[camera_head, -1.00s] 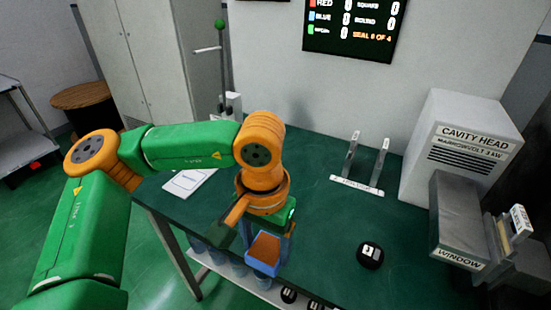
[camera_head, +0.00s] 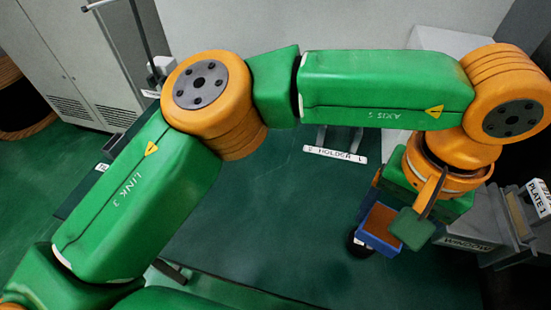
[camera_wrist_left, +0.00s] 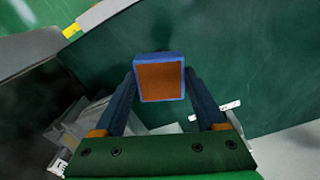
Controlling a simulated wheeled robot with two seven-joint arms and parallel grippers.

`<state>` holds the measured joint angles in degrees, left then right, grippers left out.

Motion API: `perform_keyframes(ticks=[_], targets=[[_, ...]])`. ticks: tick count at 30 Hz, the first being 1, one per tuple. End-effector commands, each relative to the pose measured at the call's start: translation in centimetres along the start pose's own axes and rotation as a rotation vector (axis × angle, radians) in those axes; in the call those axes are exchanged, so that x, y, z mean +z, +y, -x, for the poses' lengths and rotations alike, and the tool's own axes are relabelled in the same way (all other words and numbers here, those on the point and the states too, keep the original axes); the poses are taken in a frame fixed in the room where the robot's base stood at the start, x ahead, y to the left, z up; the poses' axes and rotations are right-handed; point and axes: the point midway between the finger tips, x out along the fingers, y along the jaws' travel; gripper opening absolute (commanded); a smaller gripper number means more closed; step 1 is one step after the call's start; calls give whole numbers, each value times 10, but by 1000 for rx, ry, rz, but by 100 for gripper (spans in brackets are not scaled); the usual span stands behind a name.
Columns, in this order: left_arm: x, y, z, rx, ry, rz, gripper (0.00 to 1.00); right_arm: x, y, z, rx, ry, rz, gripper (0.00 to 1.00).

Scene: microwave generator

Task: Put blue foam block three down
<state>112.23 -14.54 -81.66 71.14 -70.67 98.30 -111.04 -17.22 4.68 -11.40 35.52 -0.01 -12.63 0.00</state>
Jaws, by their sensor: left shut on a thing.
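A blue foam block (camera_head: 378,240) with a brown-orange top face is held by my left gripper (camera_head: 384,212) at the right of the head view. In the left wrist view the block (camera_wrist_left: 160,82) sits between the two dark fingers of the left gripper (camera_wrist_left: 160,78), which is shut on it. The block appears to be in the air over the green table. Its underside is hidden, so I cannot tell its height. My right gripper is not in view.
A round black puck (camera_head: 356,243) is partly hidden behind the block. The grey window part (camera_head: 470,242) and a plate labelled plate 1 (camera_head: 540,199) stand close on the right. A labelled holder (camera_head: 335,154) is at the back. The table's middle (camera_head: 270,220) is clear.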

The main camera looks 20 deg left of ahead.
Motion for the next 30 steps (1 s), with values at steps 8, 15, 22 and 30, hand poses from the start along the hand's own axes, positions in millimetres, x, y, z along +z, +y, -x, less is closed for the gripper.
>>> perform_keyframes(ticks=[8, 15, 22, 30], targets=[[13, 22, -27, -3, -19, -51, 22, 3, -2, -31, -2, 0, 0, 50], [4, -57, -46, -8, -15, -42, 22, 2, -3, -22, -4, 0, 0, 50], [1, -94, -93, -8, -14, -45, 22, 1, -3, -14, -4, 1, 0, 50], [1, -104, -132, -10, -15, -47, 22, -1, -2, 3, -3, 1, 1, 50]])
